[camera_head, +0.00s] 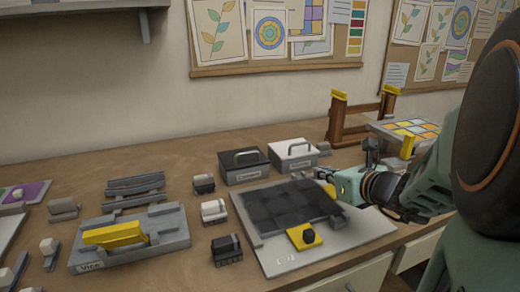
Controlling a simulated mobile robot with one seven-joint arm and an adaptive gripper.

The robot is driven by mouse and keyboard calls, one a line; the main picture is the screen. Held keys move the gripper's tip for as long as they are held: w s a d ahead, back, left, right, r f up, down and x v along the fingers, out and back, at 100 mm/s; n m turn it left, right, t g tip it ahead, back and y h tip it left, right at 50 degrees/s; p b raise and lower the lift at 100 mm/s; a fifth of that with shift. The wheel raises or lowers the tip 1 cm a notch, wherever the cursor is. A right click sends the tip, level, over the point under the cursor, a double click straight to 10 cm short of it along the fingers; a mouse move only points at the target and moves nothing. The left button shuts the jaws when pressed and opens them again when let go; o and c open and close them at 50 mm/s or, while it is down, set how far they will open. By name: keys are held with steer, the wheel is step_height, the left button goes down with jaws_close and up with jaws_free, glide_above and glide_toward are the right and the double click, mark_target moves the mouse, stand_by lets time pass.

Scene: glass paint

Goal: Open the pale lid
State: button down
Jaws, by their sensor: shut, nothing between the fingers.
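The pale lid (291,148) lies on a small box (295,162) at the back middle of the bench in the head view, with a grey arched handle on top. The lid looks closed. My gripper (319,173) is shut and empty, in front and to the right of the pale-lidded box. It points left, low over the far right part of the dark-tiled board. Whether it touches anything there cannot be told.
A dark-lidded box (243,165) stands just left of the pale one. In front lies the dark-tiled board (370,228) with a yellow-based knob (304,237). Small blocks (214,211) stand left of it. A wooden stand (337,122) rises behind right.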

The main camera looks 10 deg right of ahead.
steer(key=shift+w+d+m, duration=0.2)
steer(key=shift+w+m, duration=0.1)
steer(key=shift+m, duration=0.1)
steer(key=b, duration=0.2)
glide_toward(297, 155)
steer(key=w+f, duration=0.2)
steer(key=w+a+f, duration=0.1)
steer(key=w+f, duration=0.1)
steer(key=f, duration=0.1)
steer(key=w+r, duration=0.1)
steer(key=r, duration=0.1)
steer(key=shift+w+a+r+p, duration=0.15)
steer(key=shift+w+r+p, duration=0.15)
steer(key=shift+w+p, duration=0.1)
steer(key=shift+w+r, duration=0.3)
steer(key=shift+r, duration=0.25)
steer(key=shift+a+r+p, duration=0.1)
steer(key=shift+r+p, duration=0.05)
steer(key=shift+p, duration=0.25)
steer(key=shift+r+p, duration=0.1)
steer(key=shift+p, duration=0.25)
steer(key=shift+w+r+p, duration=0.1)
steer(key=shift+w+p, duration=0.05)
steer(key=shift+p, duration=0.5)
